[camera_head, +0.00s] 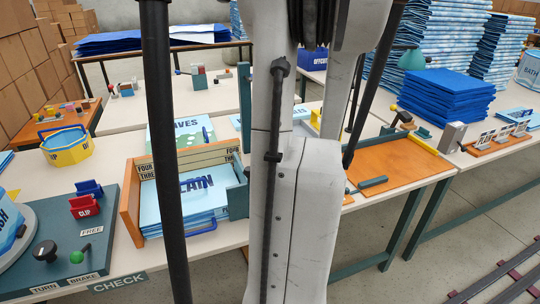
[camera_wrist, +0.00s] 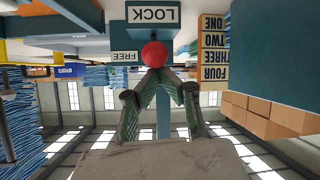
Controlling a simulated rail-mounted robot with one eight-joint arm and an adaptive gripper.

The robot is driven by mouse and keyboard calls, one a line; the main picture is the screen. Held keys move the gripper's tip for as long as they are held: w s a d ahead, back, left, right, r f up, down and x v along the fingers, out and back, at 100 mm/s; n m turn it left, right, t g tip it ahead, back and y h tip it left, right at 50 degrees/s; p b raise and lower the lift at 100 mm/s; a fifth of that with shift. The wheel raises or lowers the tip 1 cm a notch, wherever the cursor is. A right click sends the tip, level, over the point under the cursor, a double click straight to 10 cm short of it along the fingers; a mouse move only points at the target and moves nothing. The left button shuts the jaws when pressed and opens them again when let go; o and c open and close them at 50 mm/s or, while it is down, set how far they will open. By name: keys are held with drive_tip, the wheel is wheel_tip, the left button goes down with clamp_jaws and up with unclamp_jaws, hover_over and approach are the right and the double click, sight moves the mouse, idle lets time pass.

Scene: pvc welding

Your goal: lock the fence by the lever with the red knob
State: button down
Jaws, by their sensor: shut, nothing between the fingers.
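The red knob (camera_wrist: 154,54) shows in the wrist view, whose picture is upside down. It is beside the FREE label (camera_wrist: 124,57) and just below the large LOCK label (camera_wrist: 153,15) in the picture. My gripper (camera_wrist: 158,74) is shut and empty, its fingertips together right at the knob; I cannot tell whether they touch it. The lever's stem is mostly hidden. In the head view, a teal upright part (camera_head: 237,197), perhaps the fence, stands at the right of the wooden tray (camera_head: 131,203). My arm hides the knob and gripper there.
Blue PLAIN sheets (camera_head: 190,190) lie in the tray. A teal panel with a black knob (camera_head: 45,251) and a green knob (camera_head: 76,257) is at the left. An orange board (camera_head: 390,165) is at the right. A FOUR-to-ONE scale (camera_wrist: 214,47) stands near the red knob.

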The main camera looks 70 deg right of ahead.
drive_tip(key=shift+s+a+f, duration=0.2)
drive_tip(key=shift+a+f, duration=0.25)
drive_tip(key=shift+f, duration=0.05)
drive_tip(key=r+p, duration=0.1)
drive_tip(key=r, duration=0.1)
drive_tip(key=w+r+p, duration=0.1)
drive_tip(key=r, duration=0.1)
drive_tip(key=shift+d+r+p, duration=0.1)
drive_tip(key=shift+d+p, duration=0.25)
drive_tip(key=shift+d, duration=0.05)
drive_tip(key=shift+s+a+r, duration=0.1)
drive_tip(key=shift+a+r, duration=0.1)
drive_tip(key=s+a, duration=0.6)
drive_tip(key=shift+a+f+p, duration=0.35)
drive_tip(key=shift+p, duration=0.05)
drive_tip(key=shift+w+r, duration=0.1)
